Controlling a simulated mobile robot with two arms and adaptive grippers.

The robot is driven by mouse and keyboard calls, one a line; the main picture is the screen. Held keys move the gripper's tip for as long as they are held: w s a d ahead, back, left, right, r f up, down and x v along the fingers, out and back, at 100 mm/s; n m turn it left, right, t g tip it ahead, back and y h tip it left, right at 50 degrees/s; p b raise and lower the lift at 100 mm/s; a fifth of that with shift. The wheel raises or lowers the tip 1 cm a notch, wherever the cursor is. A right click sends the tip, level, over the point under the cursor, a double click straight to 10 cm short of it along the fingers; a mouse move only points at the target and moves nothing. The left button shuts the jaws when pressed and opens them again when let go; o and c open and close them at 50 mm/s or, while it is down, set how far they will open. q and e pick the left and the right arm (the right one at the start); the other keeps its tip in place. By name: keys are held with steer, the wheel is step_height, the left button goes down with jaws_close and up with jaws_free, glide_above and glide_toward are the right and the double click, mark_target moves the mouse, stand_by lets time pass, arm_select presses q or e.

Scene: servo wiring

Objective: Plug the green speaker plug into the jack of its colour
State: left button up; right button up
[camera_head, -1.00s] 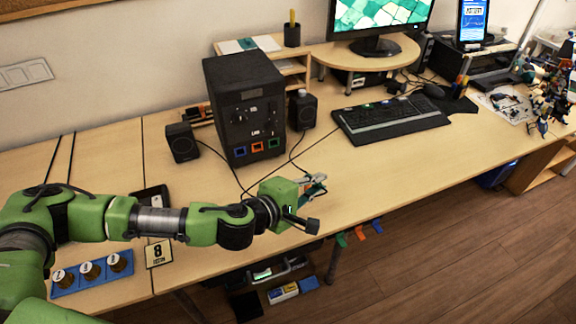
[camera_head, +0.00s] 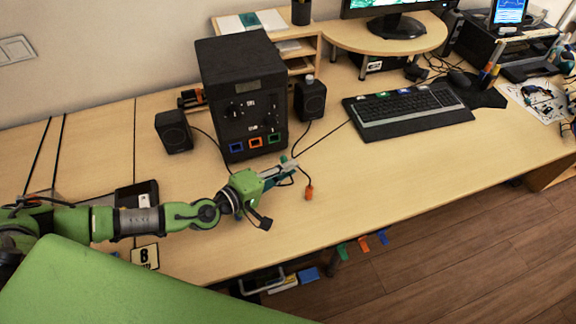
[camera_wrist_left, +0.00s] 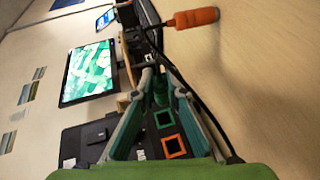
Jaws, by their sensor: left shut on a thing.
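The black box (camera_head: 242,90) stands at the back of the desk. Its front has a blue jack (camera_head: 236,147), an orange jack (camera_head: 255,142) and a green jack (camera_head: 273,138) along the bottom. My left gripper (camera_head: 290,168) is in front of the box, to the right of and below the green jack. It is shut on the green plug (camera_wrist_left: 160,90), which shows between the fingers in the left wrist view. There the green jack (camera_wrist_left: 164,118) and orange jack (camera_wrist_left: 174,146) appear beyond the fingers. The plug is apart from the jack. My right gripper is out of view.
Two small black speakers (camera_head: 174,132) (camera_head: 310,100) flank the box. A keyboard (camera_head: 408,110) lies to the right. The desk front right of the gripper is clear.

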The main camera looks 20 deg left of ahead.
mark_target(281, 156)
arm_select(q)
steer(key=shift+a+r+p, duration=0.1)
steer(key=shift+p, duration=0.2)
steer(key=shift+w+a, duration=0.1)
steer(key=shift+w, duration=0.1)
steer(key=shift+w+a+f+b, duration=0.2)
steer(key=shift+w+a+b, duration=0.5)
steer(key=shift+w+b, duration=0.25)
steer(key=shift+w+a+f, duration=0.1)
steer(key=shift+w+a, duration=0.1)
steer(key=shift+w, duration=0.2)
steer(key=shift+w+a+b, duration=0.4)
steer(key=shift+w+b, duration=0.2)
steer(key=shift+w+a, duration=0.25)
steer(key=shift+w, duration=0.1)
steer(key=shift+r, duration=0.2)
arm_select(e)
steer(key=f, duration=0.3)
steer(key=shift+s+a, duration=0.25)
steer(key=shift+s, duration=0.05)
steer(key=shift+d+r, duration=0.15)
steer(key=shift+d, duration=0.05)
